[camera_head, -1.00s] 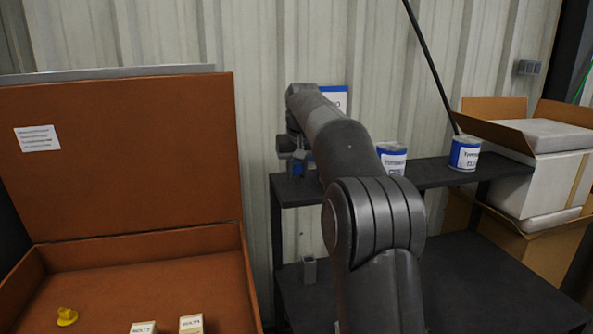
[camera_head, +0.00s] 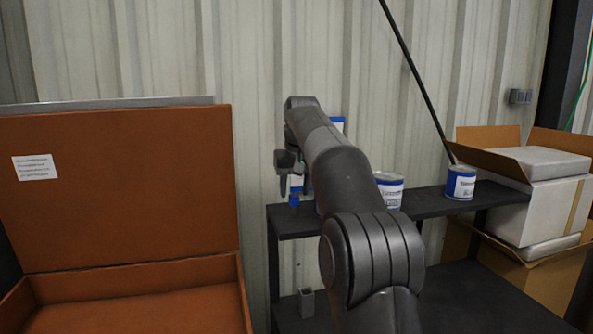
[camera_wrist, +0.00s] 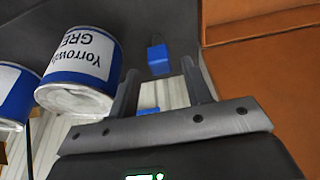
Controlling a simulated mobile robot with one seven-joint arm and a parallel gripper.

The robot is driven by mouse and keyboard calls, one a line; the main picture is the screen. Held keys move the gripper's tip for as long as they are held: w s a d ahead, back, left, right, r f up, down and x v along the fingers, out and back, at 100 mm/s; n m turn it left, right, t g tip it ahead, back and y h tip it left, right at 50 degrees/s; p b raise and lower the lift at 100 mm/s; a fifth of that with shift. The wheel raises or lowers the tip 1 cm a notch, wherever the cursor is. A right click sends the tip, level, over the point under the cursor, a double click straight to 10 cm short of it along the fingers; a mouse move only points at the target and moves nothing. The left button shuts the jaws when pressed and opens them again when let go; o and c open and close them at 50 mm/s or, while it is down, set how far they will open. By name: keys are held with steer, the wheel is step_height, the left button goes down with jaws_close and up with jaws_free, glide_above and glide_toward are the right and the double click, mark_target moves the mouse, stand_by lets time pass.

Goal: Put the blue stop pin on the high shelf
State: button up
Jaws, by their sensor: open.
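The blue stop pin (camera_head: 294,196) stands on the dark high shelf (camera_head: 430,203), near its left end. In the wrist view the blue pin (camera_wrist: 158,58) shows beyond my fingertips, against the dark shelf top. My gripper (camera_head: 291,165) is just above the pin in the head view. In the wrist view my gripper (camera_wrist: 160,68) is open, with nothing clasped between its fingers. A second small blue patch (camera_wrist: 148,111) shows behind the gap between the fingers; I cannot tell what it is.
Blue-and-white cans (camera_head: 389,190) (camera_head: 461,182) stand on the shelf; one labelled can (camera_wrist: 82,70) is close beside my finger. A brown open case (camera_head: 120,190) is at left, cardboard boxes (camera_head: 540,190) at right. A dark rod (camera_head: 418,80) leans on the wall.

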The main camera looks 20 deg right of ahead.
steer(key=v, duration=0.7)
steer(key=s+a+f+t, duration=0.1)
steer(key=s+a+f, duration=0.1)
steer(key=s, duration=0.8)
steer(key=s+a+f, duration=0.2)
steer(key=s+a, duration=0.1)
steer(key=s, duration=0.6)
steer(key=s+a+f+t, duration=0.1)
steer(key=s+f, duration=1.8)
steer(key=s, duration=0.1)
steer(key=shift+s+f, duration=0.35)
steer(key=shift+o, duration=0.3)
